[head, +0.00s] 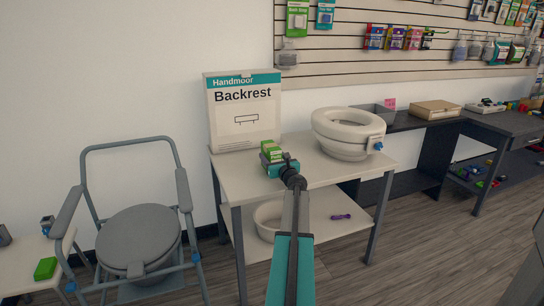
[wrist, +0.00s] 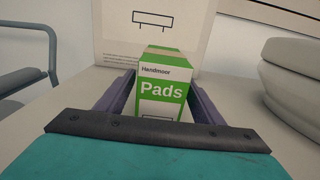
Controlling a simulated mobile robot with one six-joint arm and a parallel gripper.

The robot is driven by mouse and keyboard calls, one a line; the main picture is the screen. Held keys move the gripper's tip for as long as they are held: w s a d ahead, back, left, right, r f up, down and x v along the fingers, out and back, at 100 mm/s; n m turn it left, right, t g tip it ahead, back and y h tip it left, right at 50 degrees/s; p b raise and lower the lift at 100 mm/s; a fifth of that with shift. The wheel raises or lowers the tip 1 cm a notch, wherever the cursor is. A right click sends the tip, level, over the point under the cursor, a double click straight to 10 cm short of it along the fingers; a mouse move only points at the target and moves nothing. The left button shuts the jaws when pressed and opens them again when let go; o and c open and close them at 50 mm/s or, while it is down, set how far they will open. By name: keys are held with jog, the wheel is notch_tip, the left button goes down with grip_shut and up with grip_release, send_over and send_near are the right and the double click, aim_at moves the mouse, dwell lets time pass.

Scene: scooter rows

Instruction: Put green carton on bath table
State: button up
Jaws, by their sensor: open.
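A green and white carton (head: 270,148) labelled Pads is at the left part of a pale table (head: 320,172) with grey legs. My gripper (head: 276,163) is at the carton, low over this table. In the wrist view the carton (wrist: 161,92) is upright between the two purple fingers of my gripper (wrist: 160,80). The fingers are open, one on each side, with a small gap visible on the left. The carton's base is hidden behind my gripper, so contact with the table top cannot be seen.
A white Backrest box (head: 243,112) stands behind the carton. A raised toilet seat (head: 348,133) sits to the right. A basin (head: 268,222) is on the lower shelf. A commode chair (head: 138,240) and a small table with a green item (head: 45,268) are at left.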

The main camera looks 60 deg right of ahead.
jog(key=shift+p+v, duration=0.35)
jog(key=shift+v, duration=5)
jog(key=shift+w+r, duration=0.1)
